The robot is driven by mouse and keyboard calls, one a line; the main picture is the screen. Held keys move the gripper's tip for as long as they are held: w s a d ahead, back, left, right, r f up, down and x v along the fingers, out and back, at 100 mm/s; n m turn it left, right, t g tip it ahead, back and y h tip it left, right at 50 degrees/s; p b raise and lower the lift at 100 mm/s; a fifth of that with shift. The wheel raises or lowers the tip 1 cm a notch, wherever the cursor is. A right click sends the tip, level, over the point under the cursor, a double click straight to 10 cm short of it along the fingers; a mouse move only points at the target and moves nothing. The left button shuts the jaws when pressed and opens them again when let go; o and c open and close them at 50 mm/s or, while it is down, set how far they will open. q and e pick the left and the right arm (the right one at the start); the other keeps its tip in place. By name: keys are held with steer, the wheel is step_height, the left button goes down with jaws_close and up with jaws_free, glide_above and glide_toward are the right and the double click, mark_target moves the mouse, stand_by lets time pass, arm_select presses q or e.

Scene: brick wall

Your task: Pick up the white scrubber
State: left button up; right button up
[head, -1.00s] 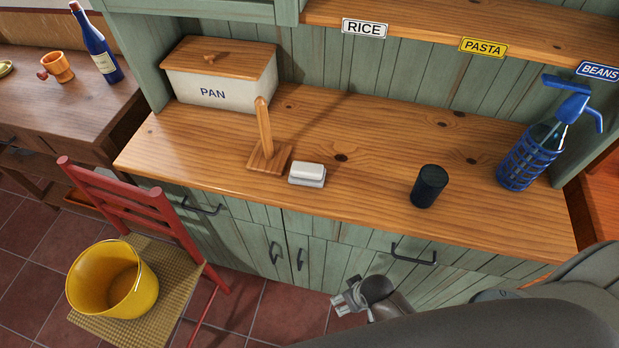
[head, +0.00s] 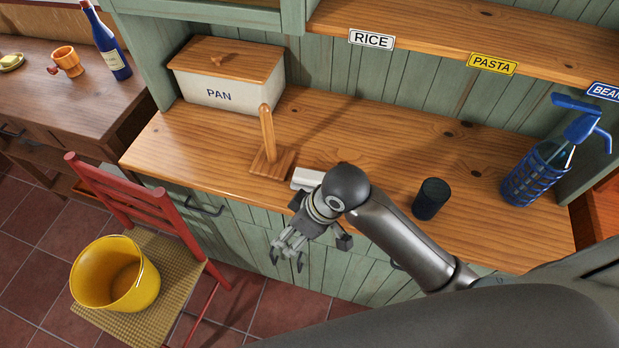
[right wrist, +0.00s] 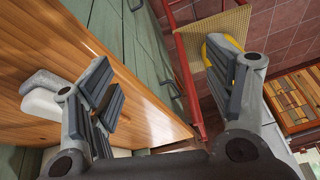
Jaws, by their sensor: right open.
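The white scrubber (head: 305,179) lies on the wooden counter, just right of the wooden stand. In the head view my right arm partly covers its right end. A pale block at the left edge of the right wrist view looks like the scrubber (right wrist: 42,102), partly behind a finger. My right gripper (head: 287,256) is open and empty, in front of the counter's front edge and nearer to me than the scrubber. Its fingers are spread wide in the right wrist view (right wrist: 172,92). They do not touch the scrubber. My left gripper is not in view.
The wooden stand (head: 267,150) rises close left of the scrubber. A black cup (head: 431,199) and a blue siphon bottle (head: 535,170) stand to the right, the PAN box (head: 225,88) behind. A red chair (head: 130,205) with a yellow bucket (head: 115,275) is at the front left.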

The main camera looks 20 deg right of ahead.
steer(key=w+r+n+g+h, duration=0.1)
steer(key=w+r+n, duration=0.15)
steer(key=w, duration=0.35)
steer(key=g+h, duration=0.2)
steer(key=h, duration=0.1)
glide_toward(316, 175)
steer(key=shift+s+d+n, duration=0.1)
steer(key=shift+s+n, duration=0.2)
steer(key=shift+n, duration=0.15)
steer(key=shift+d, duration=0.15)
step_height(316, 175, down, 5)
steer(key=shift+w+f+p, duration=0.1)
steer(key=shift+p, duration=0.5)
steer(key=shift+f, duration=0.3)
steer(key=f, duration=0.1)
steer(key=f+p, duration=0.2)
steer(key=shift+a+f, duration=0.25)
steer(key=shift+f, duration=0.6)
steer(key=c, duration=1.1)
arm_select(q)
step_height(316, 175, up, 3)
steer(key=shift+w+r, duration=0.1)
